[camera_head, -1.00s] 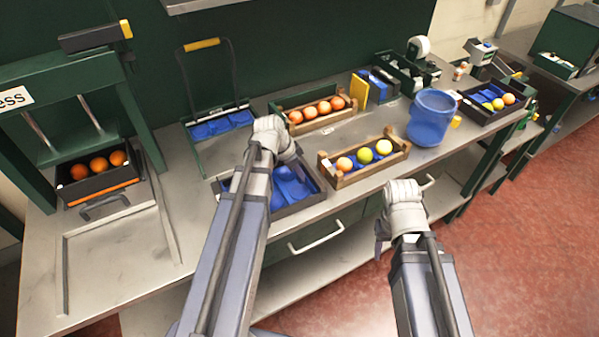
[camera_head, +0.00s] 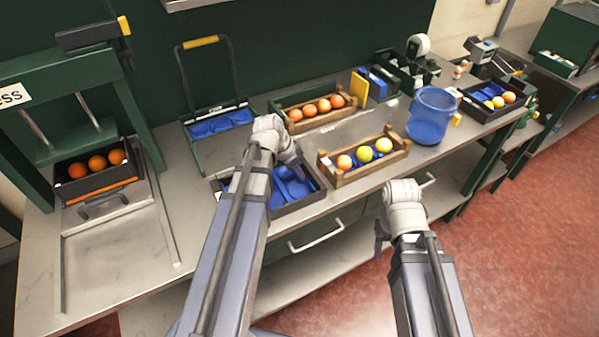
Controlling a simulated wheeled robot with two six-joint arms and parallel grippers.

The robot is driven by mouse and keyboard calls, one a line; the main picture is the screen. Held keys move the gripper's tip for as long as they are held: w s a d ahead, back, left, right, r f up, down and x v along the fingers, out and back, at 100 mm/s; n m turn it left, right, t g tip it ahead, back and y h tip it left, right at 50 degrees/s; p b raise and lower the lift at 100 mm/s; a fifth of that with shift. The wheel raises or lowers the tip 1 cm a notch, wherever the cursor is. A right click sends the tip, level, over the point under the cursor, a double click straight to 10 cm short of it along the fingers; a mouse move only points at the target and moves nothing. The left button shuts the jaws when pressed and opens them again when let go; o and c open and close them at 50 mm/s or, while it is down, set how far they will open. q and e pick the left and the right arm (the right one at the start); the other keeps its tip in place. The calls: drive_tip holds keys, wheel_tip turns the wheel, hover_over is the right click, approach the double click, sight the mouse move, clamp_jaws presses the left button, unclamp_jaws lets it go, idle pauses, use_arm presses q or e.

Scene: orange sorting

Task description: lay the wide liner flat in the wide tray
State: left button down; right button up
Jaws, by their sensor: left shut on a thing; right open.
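The wide tray (camera_head: 302,204) is a dark, low-walled tray near the front edge of the bench, partly hidden behind my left arm. The blue wide liner (camera_head: 292,190) lies inside its walls, with a folded, uneven surface; whether any of it is flat is hard to tell. My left gripper (camera_head: 290,168) is over the tray and shut on the liner; its fingertips are mostly hidden by the wrist. My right gripper (camera_head: 381,240) is open and empty, in front of the bench and away from the tray.
A wooden crate of fruit (camera_head: 343,180) stands just right of the tray, with another crate (camera_head: 283,104) behind. A blue bucket (camera_head: 432,118) stands further right. A green frame with a handle and blue pieces (camera_head: 184,121) stands behind the tray.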

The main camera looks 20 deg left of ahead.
use_arm(q)
drive_tip(key=shift+f, duration=0.15)
drive_tip(key=c, duration=0.7)
unclamp_jaws()
drive_tip(key=shift+c, duration=0.2)
drive_tip(key=shift+o, duration=0.3)
drive_tip(key=o, duration=0.3)
drive_tip(key=shift+o, duration=0.2)
drive_tip(key=shift+r+p, duration=3.95)
drive_tip(key=shift+r, duration=0.1)
